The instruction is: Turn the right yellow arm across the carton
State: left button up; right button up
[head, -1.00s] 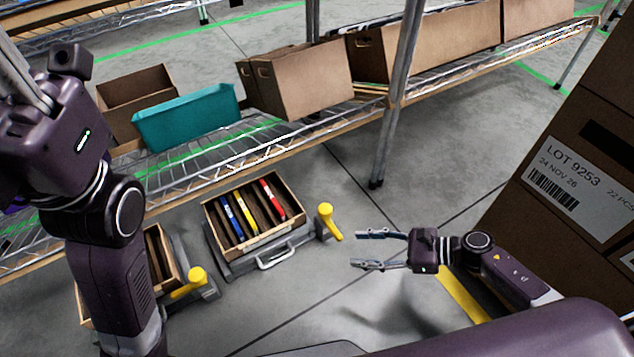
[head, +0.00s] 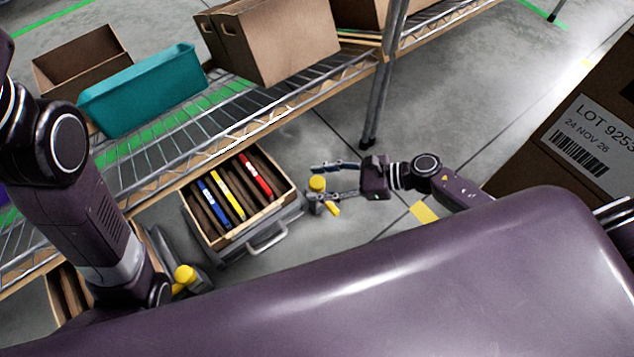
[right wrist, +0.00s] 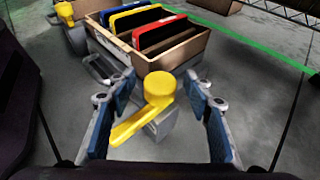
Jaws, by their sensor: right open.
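The carton (head: 236,236) is an open brown box holding blue, yellow and red folders, tilted on a grey stand with a handle. It also shows in the right wrist view (right wrist: 150,60). The right yellow arm (head: 317,184) is on a grey block at the carton's right side and points toward the front, not across the carton. My right gripper (head: 324,180) is open around its round yellow head. In the right wrist view the yellow arm (right wrist: 159,88) sits between the two blue-padded fingers (right wrist: 160,112), with no clear contact. My left gripper is out of view.
A second yellow arm (head: 185,275) stands left, beside another carton (head: 64,300) partly hidden by my left arm. A wire shelf (head: 160,150) with a teal bin (head: 140,95) and brown boxes is behind. A large labelled box (head: 590,120) stands right.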

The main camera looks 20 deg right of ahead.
jog(key=shift+w+a+f, duration=0.15)
jog(key=shift+w+a, duration=0.05)
jog(key=shift+a, duration=0.2)
jog(key=shift+c, duration=0.7)
grip_shut()
